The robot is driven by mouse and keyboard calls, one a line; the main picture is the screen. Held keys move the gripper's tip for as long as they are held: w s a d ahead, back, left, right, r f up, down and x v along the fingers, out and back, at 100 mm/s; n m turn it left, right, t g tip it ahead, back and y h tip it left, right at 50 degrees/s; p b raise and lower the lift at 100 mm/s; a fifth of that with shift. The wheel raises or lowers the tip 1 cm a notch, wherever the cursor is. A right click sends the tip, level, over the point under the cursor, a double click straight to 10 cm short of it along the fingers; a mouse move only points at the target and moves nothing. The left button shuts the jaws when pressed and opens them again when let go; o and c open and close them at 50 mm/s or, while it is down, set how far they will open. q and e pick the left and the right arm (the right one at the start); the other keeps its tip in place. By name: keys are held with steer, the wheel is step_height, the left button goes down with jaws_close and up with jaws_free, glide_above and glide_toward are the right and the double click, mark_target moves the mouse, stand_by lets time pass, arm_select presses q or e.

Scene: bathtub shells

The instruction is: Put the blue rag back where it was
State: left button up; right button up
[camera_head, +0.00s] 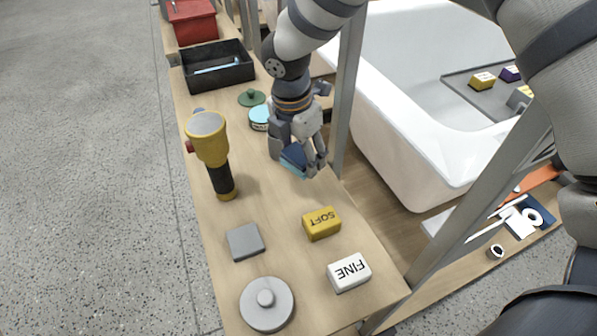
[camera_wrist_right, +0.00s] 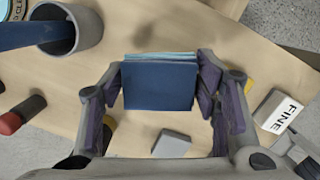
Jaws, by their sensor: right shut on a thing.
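The blue rag (camera_head: 294,158) is a folded dark blue pad with a lighter teal layer. My right gripper (camera_head: 308,168) is shut on it over the wooden bench, beside the bathtub. In the wrist view the rag (camera_wrist_right: 160,86) sits between the two finger pads of the right gripper (camera_wrist_right: 163,95). Its far edge shows the teal layer. I cannot tell the exact gap between rag and bench. My left gripper is not in view.
On the bench (camera_head: 285,270) stand a yellow torch (camera_head: 208,140), grey block (camera_head: 245,242), yellow SOFT block (camera_head: 321,223), white FINE block (camera_head: 349,272) and round grey lid (camera_head: 267,304). A black tray (camera_head: 217,70) lies farther back. Metal posts (camera_head: 347,85) stand along the bathtub (camera_head: 400,140).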

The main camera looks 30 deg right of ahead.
mark_target(303, 187)
step_height(303, 187, down, 8)
steer(key=shift+s+r+b, duration=0.1)
steer(key=shift+s+b, duration=0.05)
steer(key=shift+b, duration=0.85)
steer(key=shift+r, duration=0.3)
steer(key=shift+c, duration=0.6)
steer(key=shift+f, duration=0.2)
steer(key=o, duration=1.3)
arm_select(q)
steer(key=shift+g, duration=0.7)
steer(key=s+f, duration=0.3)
arm_select(e)
steer(key=r, duration=0.4)
steer(key=a+r+p, duration=0.1)
steer(key=r, duration=0.7)
steer(key=shift+s+a+r+p, duration=0.2)
steer(key=shift+a+p, duration=0.1)
steer(key=shift+a, duration=0.05)
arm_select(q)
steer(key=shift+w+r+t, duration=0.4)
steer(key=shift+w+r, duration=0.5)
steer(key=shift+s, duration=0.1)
